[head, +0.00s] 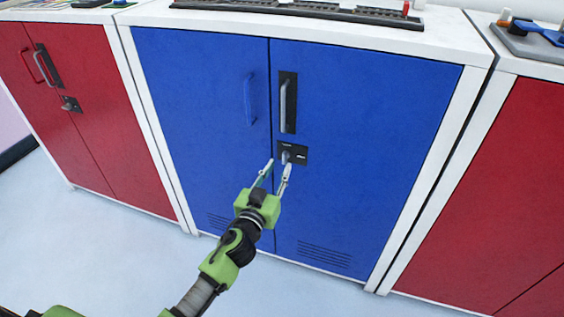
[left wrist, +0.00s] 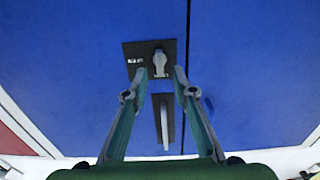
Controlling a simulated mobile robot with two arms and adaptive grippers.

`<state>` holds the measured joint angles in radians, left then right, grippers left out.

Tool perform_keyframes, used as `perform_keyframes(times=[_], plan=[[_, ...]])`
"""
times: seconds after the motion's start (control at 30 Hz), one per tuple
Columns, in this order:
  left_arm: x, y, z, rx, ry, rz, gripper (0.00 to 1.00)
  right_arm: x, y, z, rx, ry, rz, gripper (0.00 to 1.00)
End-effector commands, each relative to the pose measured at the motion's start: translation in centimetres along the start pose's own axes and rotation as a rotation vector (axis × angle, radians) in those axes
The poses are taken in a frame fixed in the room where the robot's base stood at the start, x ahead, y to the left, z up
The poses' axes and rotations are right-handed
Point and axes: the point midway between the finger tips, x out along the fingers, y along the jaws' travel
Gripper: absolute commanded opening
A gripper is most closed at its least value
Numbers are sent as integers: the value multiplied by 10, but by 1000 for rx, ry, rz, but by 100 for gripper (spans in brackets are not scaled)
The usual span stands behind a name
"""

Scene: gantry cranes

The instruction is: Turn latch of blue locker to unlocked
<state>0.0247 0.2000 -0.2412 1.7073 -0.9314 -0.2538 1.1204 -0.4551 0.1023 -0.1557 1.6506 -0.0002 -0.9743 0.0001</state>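The blue locker (head: 370,110) has two closed doors with a white frame. Its latch (head: 285,157) is a small grey knob on a black plate, below the right door's handle. In the left wrist view, where the scene appears upside down, the latch (left wrist: 160,63) points along the door seam. My left gripper (head: 278,166) is open, its fingertips just in front of and below the latch in the head view. In the left wrist view the fingertips (left wrist: 160,74) stand on either side of the knob's end. Contact cannot be told. My right gripper is not in view.
A grey handle on a black plate (head: 289,103) is above the latch, beside a blue handle (head: 250,99). Red lockers stand at left (head: 90,130) and right (head: 500,190). Model track (head: 300,10) lies on top. The floor (head: 100,250) in front is clear.

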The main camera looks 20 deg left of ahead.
Motion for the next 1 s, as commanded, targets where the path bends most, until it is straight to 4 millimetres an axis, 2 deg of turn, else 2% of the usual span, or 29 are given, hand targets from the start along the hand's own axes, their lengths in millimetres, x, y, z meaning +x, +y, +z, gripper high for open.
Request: perform_keyframes(times=[0.1, 0.2, 0.6, 0.63, 0.7, 1.0], plan=[[19, 0, 0, 2, 2, -1, 25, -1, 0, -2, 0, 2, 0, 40], [29, 0, 0, 1, 0, 0, 25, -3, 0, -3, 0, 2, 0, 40], [36, 0, 0, 0, -1, 0, 25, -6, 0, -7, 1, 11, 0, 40], [36, 0, 0, 0, -1, 0, 20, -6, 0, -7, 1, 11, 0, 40], [36, 0, 0, 0, -1, 0, 2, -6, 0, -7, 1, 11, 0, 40], [36, 0, 0, 6, -1, 0, 0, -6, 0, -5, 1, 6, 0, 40]])
